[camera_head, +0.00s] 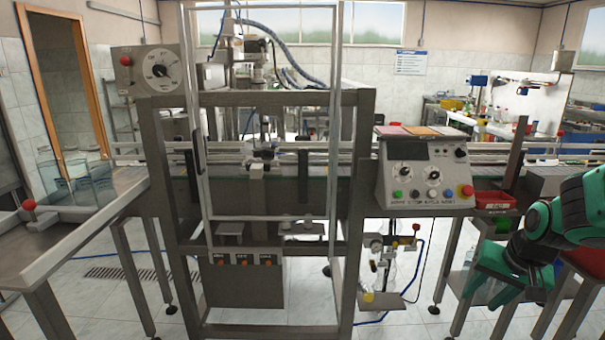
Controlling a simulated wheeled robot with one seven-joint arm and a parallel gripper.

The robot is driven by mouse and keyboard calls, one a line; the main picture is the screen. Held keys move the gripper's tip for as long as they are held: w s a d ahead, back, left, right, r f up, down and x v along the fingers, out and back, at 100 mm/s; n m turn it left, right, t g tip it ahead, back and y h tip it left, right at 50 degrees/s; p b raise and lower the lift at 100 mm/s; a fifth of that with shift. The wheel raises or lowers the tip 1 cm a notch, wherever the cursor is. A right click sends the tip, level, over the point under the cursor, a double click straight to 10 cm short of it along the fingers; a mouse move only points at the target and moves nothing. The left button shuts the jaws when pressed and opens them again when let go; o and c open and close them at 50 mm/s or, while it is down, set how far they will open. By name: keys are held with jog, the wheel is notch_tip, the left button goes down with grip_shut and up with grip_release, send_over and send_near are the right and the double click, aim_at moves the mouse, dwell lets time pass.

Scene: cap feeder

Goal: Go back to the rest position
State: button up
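My gripper (490,291) is at the right side of the view, at the end of my green and black arm. It hangs low, pointing down and left, to the right of the control panel and below the red bin. The gap between its fingers is small and unclear here, so I cannot tell whether it is open or shut. No held object can be made out.
The cap feeder's metal frame (357,200) fills the middle, with a glass-panelled door at its front. The control panel (422,172) and red bin (494,201) lie left of my arm. A side table (100,225) stands left. Tiled floor (400,318) shows below.

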jog(key=s+r+g, duration=0.2)
jog(key=s, duration=0.9)
jog(key=s+r+g, duration=0.2)
jog(key=s, duration=0.9)
jog(key=shift+d+r, duration=0.35)
jog(key=shift+w+f, duration=0.25)
jog(key=shift+w, duration=0.3)
